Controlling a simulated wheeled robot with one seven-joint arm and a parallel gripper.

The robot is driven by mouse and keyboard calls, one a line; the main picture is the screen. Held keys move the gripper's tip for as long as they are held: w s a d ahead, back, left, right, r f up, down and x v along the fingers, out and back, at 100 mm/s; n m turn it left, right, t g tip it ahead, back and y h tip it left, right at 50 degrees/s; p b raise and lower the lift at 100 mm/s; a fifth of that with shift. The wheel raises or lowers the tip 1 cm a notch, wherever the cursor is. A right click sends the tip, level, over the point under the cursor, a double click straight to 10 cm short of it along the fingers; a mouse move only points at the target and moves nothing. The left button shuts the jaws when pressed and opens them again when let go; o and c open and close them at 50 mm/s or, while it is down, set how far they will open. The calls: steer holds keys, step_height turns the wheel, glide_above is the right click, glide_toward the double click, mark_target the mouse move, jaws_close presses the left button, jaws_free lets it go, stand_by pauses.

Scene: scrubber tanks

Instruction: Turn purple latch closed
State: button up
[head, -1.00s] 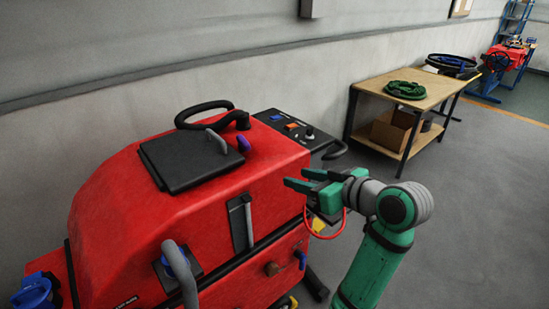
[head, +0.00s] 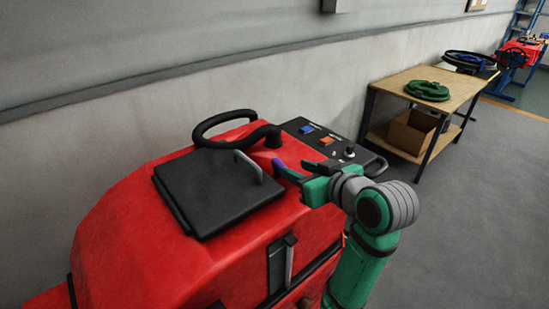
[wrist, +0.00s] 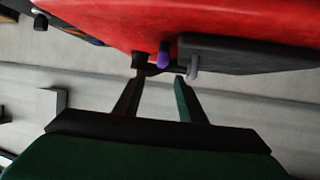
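The purple latch (head: 280,168) sits on top of the red scrubber tank (head: 150,225), at the right edge of the black lid (head: 222,192). In the wrist view the purple latch (wrist: 164,55) shows between and beyond my fingertips. My gripper (head: 292,172) is beside the latch, with its fingers pointing left toward it. The wrist view shows the two fingers of my gripper (wrist: 160,78) apart, with nothing clearly held between them. In the head view the fingers partly overlap the latch, and contact cannot be told.
A grey handle (head: 249,166) stands on the lid. A black hose (head: 235,135) curves behind it. A control panel (head: 330,140) with blue and orange switches is just past my gripper. A wooden table (head: 455,88) with a green coil (head: 427,91) stands at the back right.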

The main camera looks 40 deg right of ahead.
mark_target(282, 163)
steer(key=shift+x, duration=0.8)
steer(key=shift+w+d+f, duration=0.15)
steer(key=shift+w+f, duration=0.05)
steer(key=shift+f, duration=0.05)
steer(key=x, duration=0.3)
steer(key=a+x, duration=0.1)
steer(key=x, duration=0.1)
steer(key=shift+w+f, duration=0.1)
steer(key=shift+w, duration=0.3)
steer(key=shift+w+d+f, duration=0.3)
steer(key=shift+w, duration=0.45)
steer(key=shift+d, duration=0.25)
steer(key=c, duration=0.9)
jaws_close()
